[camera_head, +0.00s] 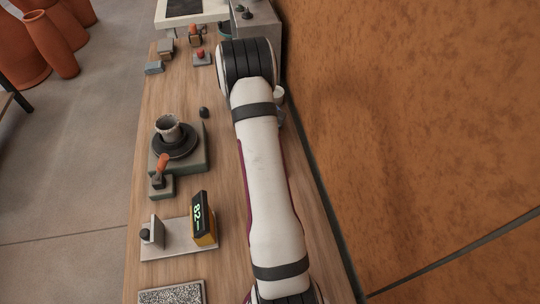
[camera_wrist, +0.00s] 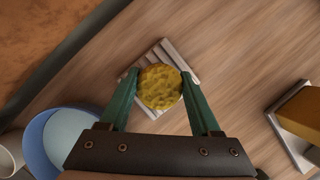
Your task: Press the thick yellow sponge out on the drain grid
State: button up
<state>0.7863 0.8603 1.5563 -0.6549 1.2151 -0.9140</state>
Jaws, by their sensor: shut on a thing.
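In the wrist view, the thick yellow sponge (camera_wrist: 160,86) is round and rough. My gripper (camera_wrist: 159,88) has its two green fingers on either side of it and is shut on it. The pale slatted drain grid (camera_wrist: 150,60) shows behind the sponge, with its slats visible above and to the right. I cannot tell whether the sponge touches the grid. In the head view my arm covers this area, so the sponge, grid and gripper are hidden there.
In the wrist view, a blue bowl (camera_wrist: 42,138) is at lower left and a yellow-brown block on a pale base (camera_wrist: 285,134) at right. In the head view, a cup on a dark wheel (camera_head: 168,128) and a display reading 82 (camera_head: 203,219) stand on the wooden bench (camera_head: 150,90). A rust-coloured wall rises at right.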

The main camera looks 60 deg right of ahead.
jog(key=shift+r, duration=3.1)
jog(key=w+a+r, duration=0.5)
jog(key=a, duration=0.3)
jog(key=w+a+r, duration=0.5)
jog(key=a, duration=0.2)
jog(key=a+r, duration=0.4)
jog(key=a, duration=0.4)
jog(key=a+r, duration=0.5)
jog(key=a, duration=0.4)
jog(key=shift+w+a, duration=0.15)
jog(key=shift+w, duration=0.3)
